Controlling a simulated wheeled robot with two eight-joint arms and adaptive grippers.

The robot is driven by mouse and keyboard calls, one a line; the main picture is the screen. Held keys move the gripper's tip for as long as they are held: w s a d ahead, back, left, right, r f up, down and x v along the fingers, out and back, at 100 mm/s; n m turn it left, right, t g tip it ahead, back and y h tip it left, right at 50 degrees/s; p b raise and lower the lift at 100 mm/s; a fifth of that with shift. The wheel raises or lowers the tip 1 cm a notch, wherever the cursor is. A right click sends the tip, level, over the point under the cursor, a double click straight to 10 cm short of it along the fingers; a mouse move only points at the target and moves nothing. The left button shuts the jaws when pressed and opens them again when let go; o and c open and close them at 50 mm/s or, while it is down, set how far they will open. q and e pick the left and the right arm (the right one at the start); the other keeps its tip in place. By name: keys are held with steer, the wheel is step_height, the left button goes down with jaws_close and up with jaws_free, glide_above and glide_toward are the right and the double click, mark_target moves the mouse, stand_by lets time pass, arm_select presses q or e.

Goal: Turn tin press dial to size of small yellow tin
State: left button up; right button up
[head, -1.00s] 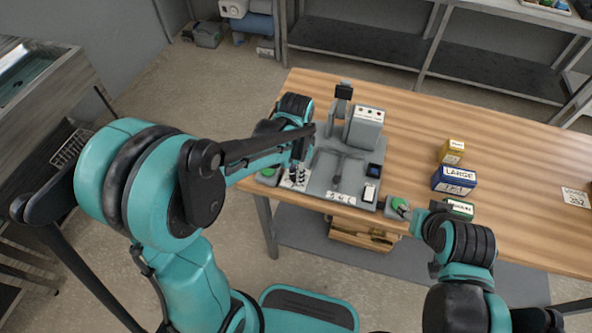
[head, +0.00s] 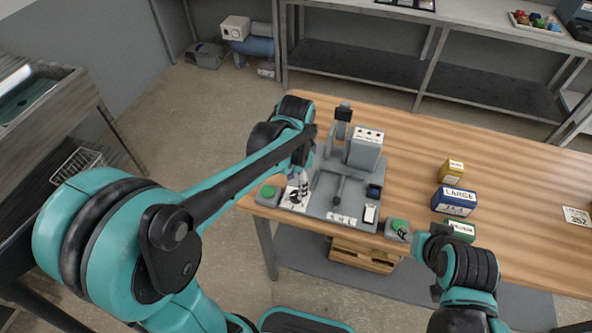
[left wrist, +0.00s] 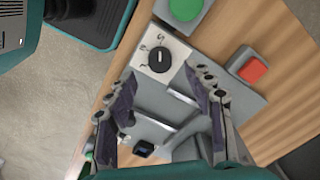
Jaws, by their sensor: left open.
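The tin press (head: 364,150) stands on the wooden table. Its dial is a round black knob (left wrist: 159,59) on a white plate with small size marks; a light pointer line shows, but the mark it meets is too small to read. My left gripper (left wrist: 161,84) is open and empty, its fingertips apart on either side below the dial, not gripping it. In the head view this gripper (head: 301,186) hangs over the dial plate (head: 291,205) and partly hides it. The small yellow tin (head: 452,171) stands to the right of the press. My right gripper (head: 416,238) is near a green button; its fingers are unclear.
A green button (left wrist: 186,7) and a red button (left wrist: 253,70) flank the dial. Another green button (head: 398,228) is right of the press. A large blue tin (head: 455,202) and a medium green tin (head: 461,230) stand near the yellow one. The table's right side is mostly clear.

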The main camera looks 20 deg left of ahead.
arm_select(q)
step_height(320, 180, up, 7)
steer(key=shift+f, duration=0.15)
stand_by(0.5)
steer(key=n+t, duration=0.4)
steer(key=n, duration=0.1)
glide_toward(296, 195)
steer(key=s+a+r, duration=0.3)
steer(key=r, duration=0.1)
steer(key=s+f+n+t, duration=0.1)
steer(key=s+a+n+t, duration=0.1)
steer(key=n, duration=0.1)
steer(key=s+f+n+t, duration=0.1)
steer(key=s, duration=0.1)
steer(key=shift+a+f+n+b, duration=0.3)
steer(key=shift+b, duration=0.1)
